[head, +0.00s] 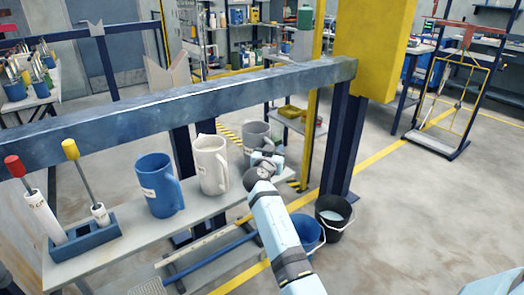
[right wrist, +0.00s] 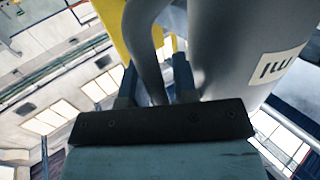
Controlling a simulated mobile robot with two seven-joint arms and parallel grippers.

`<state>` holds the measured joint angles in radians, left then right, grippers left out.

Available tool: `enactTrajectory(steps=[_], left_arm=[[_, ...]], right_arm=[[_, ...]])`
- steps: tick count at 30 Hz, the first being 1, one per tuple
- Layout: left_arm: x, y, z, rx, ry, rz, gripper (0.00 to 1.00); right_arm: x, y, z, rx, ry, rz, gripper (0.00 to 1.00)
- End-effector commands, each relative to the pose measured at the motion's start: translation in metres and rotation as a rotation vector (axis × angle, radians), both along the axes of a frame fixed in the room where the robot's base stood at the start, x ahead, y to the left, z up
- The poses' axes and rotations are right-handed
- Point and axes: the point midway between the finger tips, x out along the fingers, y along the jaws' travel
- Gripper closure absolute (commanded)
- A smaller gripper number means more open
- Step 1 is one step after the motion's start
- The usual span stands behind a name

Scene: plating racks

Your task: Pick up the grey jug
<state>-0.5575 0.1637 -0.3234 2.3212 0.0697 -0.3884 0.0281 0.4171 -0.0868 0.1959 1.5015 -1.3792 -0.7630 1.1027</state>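The grey jug (head: 255,135) stands upright at the right end of the grey bench, partly hidden behind my right gripper (head: 267,163). In the right wrist view the jug (right wrist: 235,45) fills the upper right, with a white label on its side. Its handle (right wrist: 146,50) comes down between the two fingers of my right gripper (right wrist: 157,82). The fingers look apart, with a small gap between the handle and the right-hand finger. My left gripper is not in view.
A cream jug (head: 211,165) and a blue jug (head: 159,185) stand left of the grey one. A blue rack (head: 85,240) holds tools at the bench's left. A blue beam (head: 180,108) crosses above the bench. Buckets (head: 333,215) stand on the floor at right.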

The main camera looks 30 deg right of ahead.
Motion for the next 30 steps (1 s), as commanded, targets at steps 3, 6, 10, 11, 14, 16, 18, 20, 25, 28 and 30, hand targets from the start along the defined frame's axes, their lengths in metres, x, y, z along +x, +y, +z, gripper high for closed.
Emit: enactTrajectory(steps=[3,6,10,11,14,16,18,20,25,28,30], left_arm=[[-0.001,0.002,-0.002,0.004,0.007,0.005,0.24],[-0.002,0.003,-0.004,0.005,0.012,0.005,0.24],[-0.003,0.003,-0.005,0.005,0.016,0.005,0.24],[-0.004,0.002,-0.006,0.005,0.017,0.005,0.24],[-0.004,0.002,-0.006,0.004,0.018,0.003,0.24],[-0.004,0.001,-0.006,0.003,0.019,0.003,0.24],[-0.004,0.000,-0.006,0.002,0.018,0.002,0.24],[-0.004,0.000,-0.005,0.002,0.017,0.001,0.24],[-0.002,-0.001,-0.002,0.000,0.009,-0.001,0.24],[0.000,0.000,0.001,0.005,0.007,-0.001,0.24],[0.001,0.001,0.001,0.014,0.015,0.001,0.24]], right_arm=[[0.000,0.001,0.000,0.000,0.000,0.000,0.73],[0.000,0.001,0.000,0.000,0.000,0.000,0.73],[0.000,0.001,0.000,0.001,0.001,0.000,0.73],[0.000,0.001,0.000,0.001,0.001,0.000,0.80],[0.000,0.001,0.000,0.001,0.001,0.000,1.00],[0.000,0.001,0.000,0.001,0.001,0.000,1.00],[0.000,0.001,0.002,0.000,-0.003,0.000,1.00],[0.000,0.001,0.002,0.000,-0.003,0.000,1.00],[0.000,0.001,0.003,0.000,-0.003,0.000,1.00],[0.000,0.001,0.011,0.000,-0.004,0.000,1.00],[0.000,0.001,0.021,0.001,-0.006,0.000,1.00]])
